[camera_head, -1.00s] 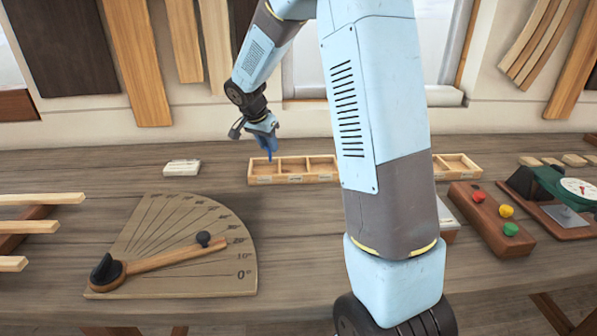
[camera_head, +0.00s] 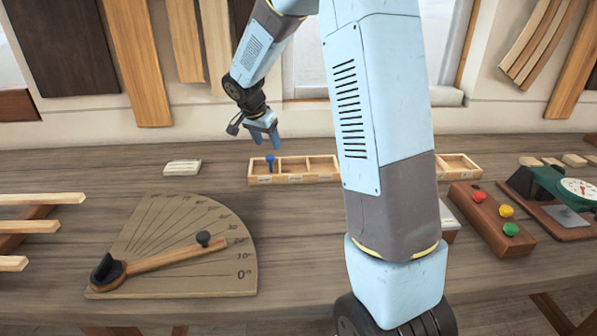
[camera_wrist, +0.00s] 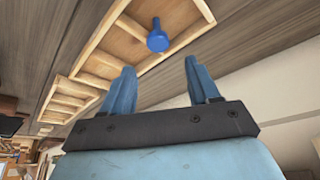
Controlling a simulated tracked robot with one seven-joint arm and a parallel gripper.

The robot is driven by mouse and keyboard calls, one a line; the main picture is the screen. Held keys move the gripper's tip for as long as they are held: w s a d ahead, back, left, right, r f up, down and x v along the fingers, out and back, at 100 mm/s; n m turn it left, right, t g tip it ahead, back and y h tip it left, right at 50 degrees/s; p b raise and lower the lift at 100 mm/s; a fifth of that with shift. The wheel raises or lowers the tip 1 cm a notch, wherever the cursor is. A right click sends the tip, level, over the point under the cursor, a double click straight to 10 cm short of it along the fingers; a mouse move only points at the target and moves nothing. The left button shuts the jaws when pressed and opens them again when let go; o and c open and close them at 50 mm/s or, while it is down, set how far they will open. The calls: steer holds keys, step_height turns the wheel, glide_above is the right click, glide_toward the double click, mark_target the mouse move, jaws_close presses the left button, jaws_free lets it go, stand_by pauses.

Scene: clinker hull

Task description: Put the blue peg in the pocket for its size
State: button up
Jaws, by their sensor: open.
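The blue peg (camera_head: 270,160) stands in the leftmost pocket of the shallow wooden tray (camera_head: 309,180). In the wrist view the peg (camera_wrist: 157,38) shows its round head, inside the end pocket of the tray (camera_wrist: 117,17). My gripper (camera_head: 267,140) is open and empty above and behind the peg. In the wrist view its two blue fingers (camera_wrist: 160,80) are spread, with clear space between them and the peg beyond their tips. The labels on the tray's front are too small to read.
A second wooden tray (camera_head: 457,167) stands to the right, partly behind my arm. A small pale block (camera_head: 182,167) lies left of the tray. A wooden angle board (camera_head: 190,240) with a pivoting arm lies in front. A brown block with coloured knobs (camera_head: 490,217) is at right.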

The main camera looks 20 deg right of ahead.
steer(key=v, duration=1.2)
steer(key=shift+a, duration=0.15)
steer(key=shift+r, duration=0.1)
steer(key=s+d+r+n+t+y, duration=0.1)
steer(key=s+d+r+n, duration=0.15)
steer(key=s, duration=0.55)
steer(key=s+d+r+n, duration=0.1)
steer(key=s+r+n, duration=0.15)
steer(key=s, duration=0.65)
steer(key=s+d+f+n+t+y, duration=0.1)
steer(key=s+n, duration=0.4)
steer(key=s, duration=1.1)
steer(key=shift+s+f+t+y, duration=0.2)
steer(key=shift+f+t+y, duration=0.2)
steer(key=shift+f+y, duration=0.3)
steer(key=shift+d, duration=0.15)
